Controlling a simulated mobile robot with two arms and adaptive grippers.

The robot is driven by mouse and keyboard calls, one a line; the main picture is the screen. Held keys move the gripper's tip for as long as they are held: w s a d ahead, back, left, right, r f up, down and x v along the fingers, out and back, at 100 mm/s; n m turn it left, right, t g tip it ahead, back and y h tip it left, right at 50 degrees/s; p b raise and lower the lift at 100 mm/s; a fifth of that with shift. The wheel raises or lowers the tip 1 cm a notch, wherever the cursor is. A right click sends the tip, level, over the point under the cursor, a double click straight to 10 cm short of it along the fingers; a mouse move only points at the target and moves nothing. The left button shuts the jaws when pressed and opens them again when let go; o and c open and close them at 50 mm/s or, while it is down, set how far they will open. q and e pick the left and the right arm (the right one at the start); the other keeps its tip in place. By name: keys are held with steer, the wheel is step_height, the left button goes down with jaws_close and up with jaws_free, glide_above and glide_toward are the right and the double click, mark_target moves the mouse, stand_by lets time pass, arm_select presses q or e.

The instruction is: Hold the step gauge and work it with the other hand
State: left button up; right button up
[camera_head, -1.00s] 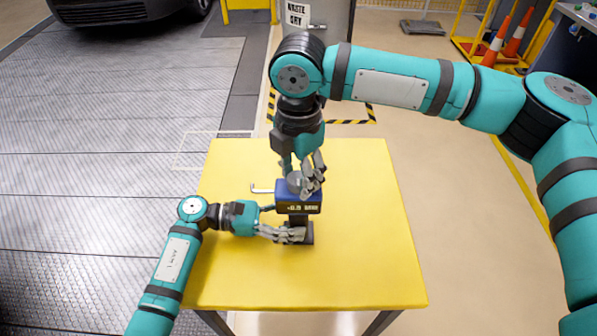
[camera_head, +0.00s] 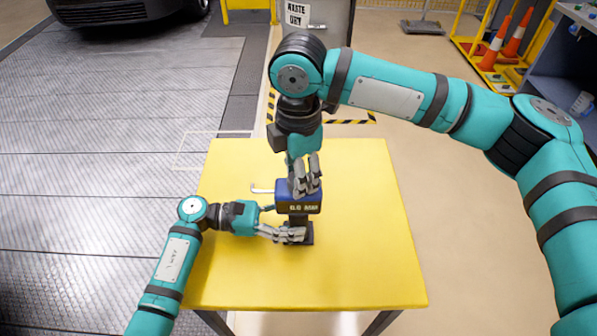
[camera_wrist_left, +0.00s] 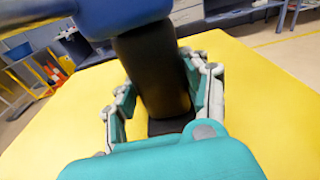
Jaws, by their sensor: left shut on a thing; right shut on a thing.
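The step gauge has a blue head with a small display (camera_head: 300,207) and a black stem and foot (camera_head: 308,236), standing upright on the yellow table (camera_head: 350,270). A thin pale hook sticks out to the left of the head. My left gripper (camera_head: 293,234) is shut on the black stem, low down; in the left wrist view its fingers (camera_wrist_left: 165,95) lie on both sides of the stem. My right gripper (camera_head: 305,188) comes from above and is shut on the top of the gauge. Its fingers hide the part they grasp.
The table is otherwise bare, with free room on all sides of the gauge. A waste bin (camera_head: 297,14) stands behind the table. Orange cones (camera_head: 506,40) are at the back right, and a dark car (camera_head: 120,10) is at the back left.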

steer(key=shift+m, duration=1.2)
steer(key=o, duration=1.2)
steer(key=shift+c, duration=0.2)
step_height(320, 180, up, 12)
stand_by(1.0)
